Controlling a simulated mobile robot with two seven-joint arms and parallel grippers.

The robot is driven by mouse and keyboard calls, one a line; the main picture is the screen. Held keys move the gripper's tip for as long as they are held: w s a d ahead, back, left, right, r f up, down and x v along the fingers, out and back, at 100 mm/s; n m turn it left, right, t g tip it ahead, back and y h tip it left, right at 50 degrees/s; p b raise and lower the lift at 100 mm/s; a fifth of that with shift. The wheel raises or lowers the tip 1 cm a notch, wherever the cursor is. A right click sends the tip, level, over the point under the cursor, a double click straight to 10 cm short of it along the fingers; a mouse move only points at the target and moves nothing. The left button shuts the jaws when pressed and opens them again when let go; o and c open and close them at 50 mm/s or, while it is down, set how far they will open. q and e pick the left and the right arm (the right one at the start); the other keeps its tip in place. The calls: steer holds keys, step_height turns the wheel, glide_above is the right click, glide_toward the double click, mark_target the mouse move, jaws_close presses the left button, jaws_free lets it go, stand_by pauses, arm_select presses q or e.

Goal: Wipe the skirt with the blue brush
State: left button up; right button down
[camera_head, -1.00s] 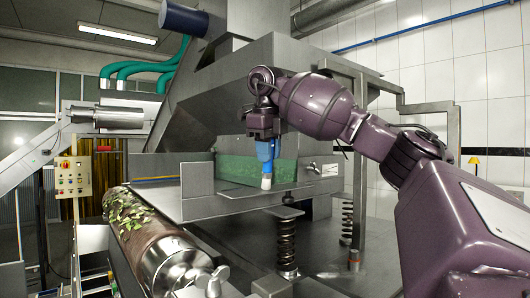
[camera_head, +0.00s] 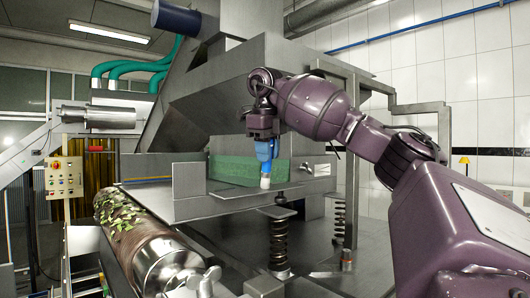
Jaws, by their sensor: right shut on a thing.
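My right gripper (camera_head: 263,133) is shut on the blue brush (camera_head: 264,151), which hangs upright with its pale bristles (camera_head: 265,182) pointing down. The brush is in front of the machine's green skirt (camera_head: 232,170), near its right part. I cannot tell whether the bristles touch the skirt or the metal ledge below it. The skirt is a green strip set in the opening of the grey metal machine, and its left end is partly hidden by a metal plate (camera_head: 188,181). My left gripper is not in view.
A conveyor belt (camera_head: 128,222) with green leaves and a metal roller runs at the lower left. Coil springs (camera_head: 279,246) stand below the machine. A control box (camera_head: 64,177) is at the far left. A metal frame (camera_head: 445,130) stands behind my right arm.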

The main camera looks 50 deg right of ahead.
steer(key=shift+d, duration=0.15)
steer(key=shift+d, duration=0.8)
steer(key=shift+s+d, duration=0.1)
steer(key=shift+d, duration=0.1)
steer(key=shift+s+d, duration=0.1)
steer(key=shift+d, duration=0.7)
steer(key=shift+s+d, duration=0.15)
steer(key=shift+d, duration=0.8)
steer(key=shift+a, duration=0.2)
steer(key=shift+a, duration=0.8)
steer(key=shift+a, duration=0.1)
